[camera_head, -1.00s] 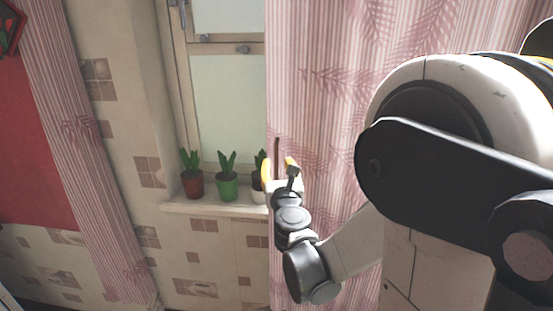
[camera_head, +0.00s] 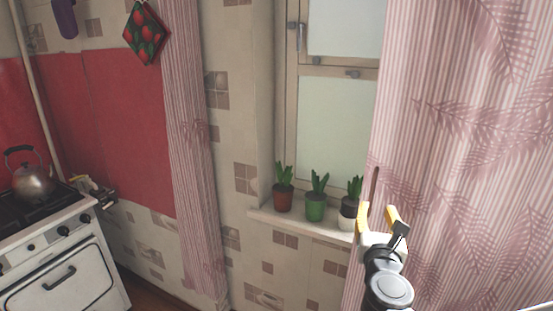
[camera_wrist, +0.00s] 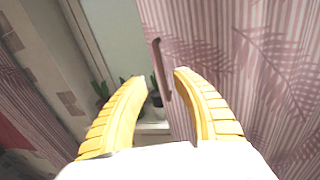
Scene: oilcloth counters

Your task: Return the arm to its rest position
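My gripper (camera_head: 377,212) has two yellow fingers and is raised in front of the pink curtain, at the lower right of the head view. In the wrist view the fingers (camera_wrist: 160,76) stand apart with a clear gap between their tips, and nothing is visibly clamped. A thin brown upright strip (camera_wrist: 161,68) shows through the gap. The same strip (camera_head: 374,186) shows just above the fingers in the head view; its exact distance from them is unclear. Most of my arm lies outside the head view.
A pink striped curtain (camera_head: 465,170) hangs behind my gripper. Red, green and white pots (camera_head: 315,209) with plants stand on the windowsill (camera_head: 285,221) to its left. A white stove (camera_head: 65,270) with a kettle (camera_head: 32,183) stands at the far left. The floor shows little.

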